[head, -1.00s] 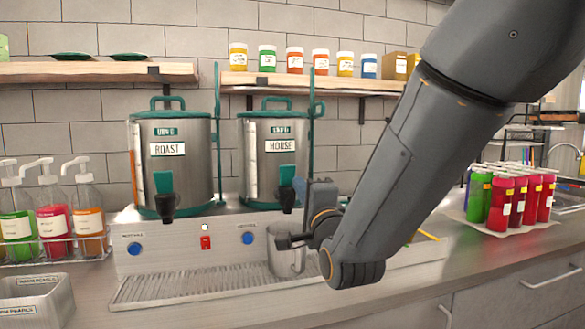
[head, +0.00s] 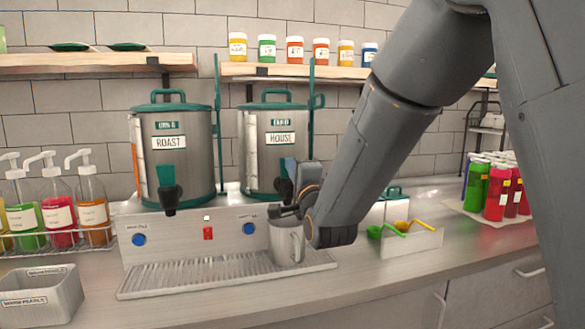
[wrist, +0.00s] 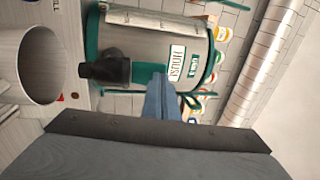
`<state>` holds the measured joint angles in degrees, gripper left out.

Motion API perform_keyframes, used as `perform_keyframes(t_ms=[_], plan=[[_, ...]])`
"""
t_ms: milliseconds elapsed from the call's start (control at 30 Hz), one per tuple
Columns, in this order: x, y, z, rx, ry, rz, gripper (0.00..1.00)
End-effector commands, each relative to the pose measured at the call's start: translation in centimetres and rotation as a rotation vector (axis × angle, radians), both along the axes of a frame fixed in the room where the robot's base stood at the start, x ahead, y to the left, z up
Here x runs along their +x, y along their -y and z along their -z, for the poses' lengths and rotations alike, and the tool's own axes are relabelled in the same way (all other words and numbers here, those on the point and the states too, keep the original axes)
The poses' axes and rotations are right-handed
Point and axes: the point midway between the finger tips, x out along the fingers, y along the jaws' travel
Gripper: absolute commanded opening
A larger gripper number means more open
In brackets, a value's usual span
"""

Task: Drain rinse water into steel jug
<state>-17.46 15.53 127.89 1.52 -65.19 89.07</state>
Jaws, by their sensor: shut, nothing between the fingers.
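The steel jug (head: 284,246) stands upright on the drip tray below the HOUSE urn's tap. It also shows at the left of the wrist view (wrist: 22,92). The HOUSE urn (head: 255,165) is steel with a green lid and base. Its black tap (wrist: 105,70) and green lever (wrist: 148,76) show in the wrist view. My gripper (wrist: 161,100) is shut and empty, its blue fingers at the lever. I cannot tell whether they touch it. In the head view my gripper (head: 290,167) partly hides the tap and lever.
The ROAST urn (head: 187,185) stands to the left on the same steel base. Syrup pump bottles (head: 92,207) stand farther left. Red and green tubes (head: 478,186) stand to the right beside a tray with coloured spoons (head: 412,244). A jar shelf (head: 270,72) hangs above.

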Motion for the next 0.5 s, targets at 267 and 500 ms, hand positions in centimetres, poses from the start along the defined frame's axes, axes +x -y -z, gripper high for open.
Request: perform_keyframes(t_ms=[267, 500], plan=[[0.14, -0.04, -0.44, -0.015, -0.052, 0.000, 0.00], [0.31, -0.10, -0.81, -0.029, -0.100, 0.000, 0.00]])
